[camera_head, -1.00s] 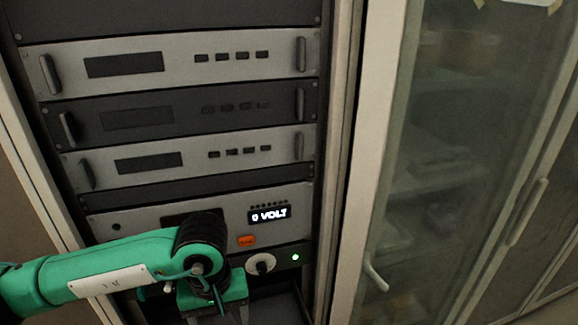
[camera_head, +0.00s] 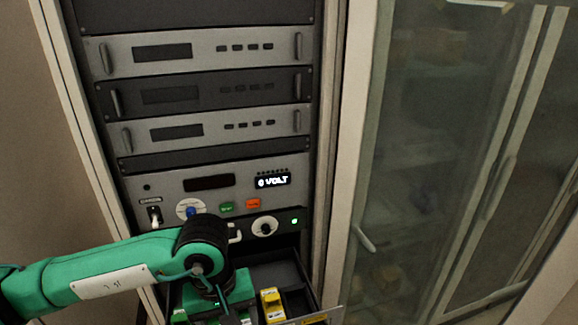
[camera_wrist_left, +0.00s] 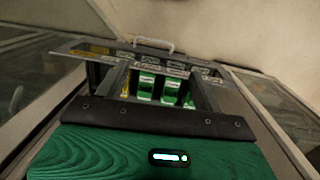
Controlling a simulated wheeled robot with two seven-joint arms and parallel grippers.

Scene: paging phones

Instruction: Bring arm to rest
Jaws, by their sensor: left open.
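My left arm (camera_head: 110,271) comes in from the left in the head view, bent downward at a black joint. Its gripper (camera_head: 232,317) points down at the bottom edge, over the left part of an open drawer (camera_head: 279,272); its fingertips are mostly cut off. The jaws are open, and I see nothing held. A yellow phone (camera_head: 271,304) stands in the drawer just right of the gripper. In the left wrist view, the green gripper housing (camera_wrist_left: 100,152) fills the bottom. Beyond it, several green phones (camera_wrist_left: 146,84) and a yellow one (camera_wrist_left: 126,84) sit in drawer slots. My right gripper is not in view.
A rack of grey and black units (camera_head: 205,130) stands behind the arm. A control panel (camera_head: 160,187) has a lit volt display (camera_head: 273,180), buttons and knobs close above the arm. A glass-door cabinet (camera_head: 430,150) stands at right. Open floor is not visible.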

